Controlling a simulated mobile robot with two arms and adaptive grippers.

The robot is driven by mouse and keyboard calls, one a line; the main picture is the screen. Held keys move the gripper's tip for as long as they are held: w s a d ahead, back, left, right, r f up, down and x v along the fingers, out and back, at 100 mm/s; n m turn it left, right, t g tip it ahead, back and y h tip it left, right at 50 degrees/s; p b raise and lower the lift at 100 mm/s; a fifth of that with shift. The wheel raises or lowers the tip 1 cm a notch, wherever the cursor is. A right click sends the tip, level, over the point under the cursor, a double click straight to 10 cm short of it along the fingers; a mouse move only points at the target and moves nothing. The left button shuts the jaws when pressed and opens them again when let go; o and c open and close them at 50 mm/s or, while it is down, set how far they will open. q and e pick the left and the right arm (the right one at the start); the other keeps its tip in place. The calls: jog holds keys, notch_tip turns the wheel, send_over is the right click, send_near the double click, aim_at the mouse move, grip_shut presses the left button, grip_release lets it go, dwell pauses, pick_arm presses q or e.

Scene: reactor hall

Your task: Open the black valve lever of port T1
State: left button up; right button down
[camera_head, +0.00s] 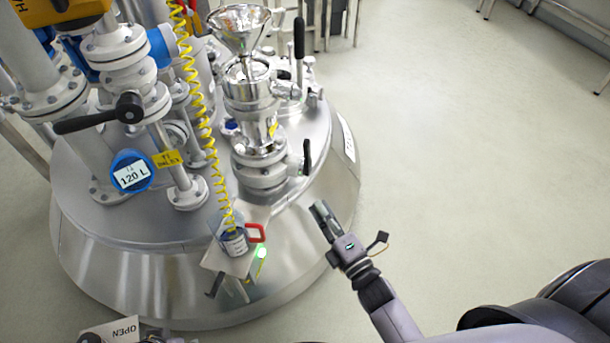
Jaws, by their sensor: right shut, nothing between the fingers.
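A black lever (95,120) lies roughly level across a white flanged pipe at the upper left, with its round hub at the right end. A yellow tag (168,159) hangs near that pipe; its small print is hard to read. A second black lever (307,157) stands upright on the right side of the steel port with the funnel. A taller black handle (299,38) stands behind it. I cannot tell for sure which lever belongs to T1. My right gripper (321,213) is shut and empty, right of and below the upright lever, apart from it. My left gripper is out of view.
The steel vessel (130,270) fills the left. A funnel (240,25) tops the steel port. A yellow coiled cable (205,115) runs down to a small holder with a red handle (256,233). A blue 120 L gauge (131,176) sits left.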

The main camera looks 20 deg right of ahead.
aim_at(307, 158)
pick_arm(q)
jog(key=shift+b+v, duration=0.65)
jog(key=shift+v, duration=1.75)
pick_arm(e)
jog(key=d+x, duration=0.2)
jog(key=x, duration=1.1)
jog(key=shift+w+d+r, duration=0.2)
jog(key=shift+d+r, duration=0.1)
jog(key=shift+d, duration=0.05)
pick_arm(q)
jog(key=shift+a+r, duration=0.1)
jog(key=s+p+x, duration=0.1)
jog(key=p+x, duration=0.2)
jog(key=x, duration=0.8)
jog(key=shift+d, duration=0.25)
pick_arm(e)
jog(key=shift+w+d+r+m+g, duration=0.35)
jog(key=shift+w+d+r, duration=0.25)
jog(key=shift+w, duration=0.2)
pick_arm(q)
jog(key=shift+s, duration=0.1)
